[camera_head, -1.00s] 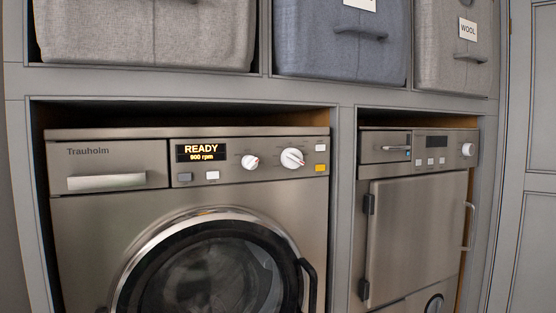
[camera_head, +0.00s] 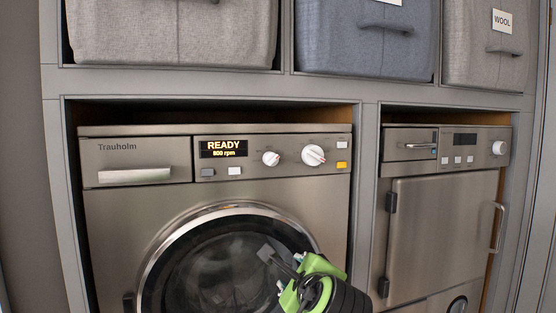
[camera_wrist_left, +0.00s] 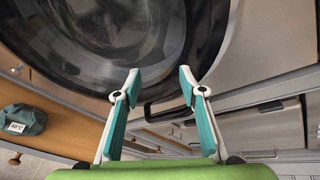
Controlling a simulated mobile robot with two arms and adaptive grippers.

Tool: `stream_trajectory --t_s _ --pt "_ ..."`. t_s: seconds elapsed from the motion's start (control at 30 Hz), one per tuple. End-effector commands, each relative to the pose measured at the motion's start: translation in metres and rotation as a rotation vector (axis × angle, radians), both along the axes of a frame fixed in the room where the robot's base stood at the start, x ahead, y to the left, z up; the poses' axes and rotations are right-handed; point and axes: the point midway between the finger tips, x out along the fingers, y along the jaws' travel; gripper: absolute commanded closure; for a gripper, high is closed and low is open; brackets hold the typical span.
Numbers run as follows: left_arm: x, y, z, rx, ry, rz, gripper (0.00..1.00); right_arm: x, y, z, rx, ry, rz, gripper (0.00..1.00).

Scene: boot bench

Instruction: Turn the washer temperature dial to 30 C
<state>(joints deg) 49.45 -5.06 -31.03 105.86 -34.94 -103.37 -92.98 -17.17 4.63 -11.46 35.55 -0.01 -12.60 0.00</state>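The washer (camera_head: 110,235) is at left in the head view, its display (camera_head: 223,147) reading "READY 800 rpm". Right of it are a small white dial (camera_head: 270,158) and a larger one (camera_head: 313,155), each with a red mark. Their labels are too small to read, so I cannot tell which is temperature.
A second appliance (camera_head: 440,235) with a metal handle stands right of the washer. Fabric bins (camera_head: 365,45) fill the shelf above. In the left wrist view, a dark green bag with a label (camera_wrist_left: 22,120) lies at left. The space before the washer's control panel is clear.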

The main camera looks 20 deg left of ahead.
Motion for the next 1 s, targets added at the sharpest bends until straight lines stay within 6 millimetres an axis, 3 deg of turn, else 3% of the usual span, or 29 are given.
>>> stream_trajectory --t_s 0.03,0.1,0.2,0.33,0.43,0.57,0.77,1.0 --pt "-0.005 -0.004 0.047 0.082 -0.036 -0.004 0.62 0.000 0.000 0.002 0.000 0.000 0.000 0.50" --pt "-0.017 -0.007 0.099 0.199 -0.065 0.001 0.62 0.000 0.000 0.003 0.000 0.000 0.000 0.50" --pt "-0.038 -0.011 0.159 0.337 -0.093 0.024 0.62 0.000 0.000 0.004 0.000 0.001 0.000 0.50" --pt "-0.062 -0.013 0.208 0.455 -0.110 0.056 0.62 0.000 -0.001 0.005 -0.001 0.001 0.000 0.50" --pt "-0.072 -0.014 0.226 0.500 -0.114 0.070 0.62 0.000 -0.001 0.005 -0.001 0.001 0.000 0.50" --pt "-0.072 -0.012 0.233 0.517 -0.113 0.077 0.62 -0.001 -0.001 0.008 -0.001 0.001 0.000 0.50" --pt "-0.054 0.003 0.235 0.519 -0.111 0.081 0.62 -0.001 -0.001 0.021 0.000 0.001 0.000 0.50" --pt "-0.016 0.027 0.234 0.514 -0.105 0.078 0.62 0.000 0.000 0.045 0.000 0.001 0.000 0.50"
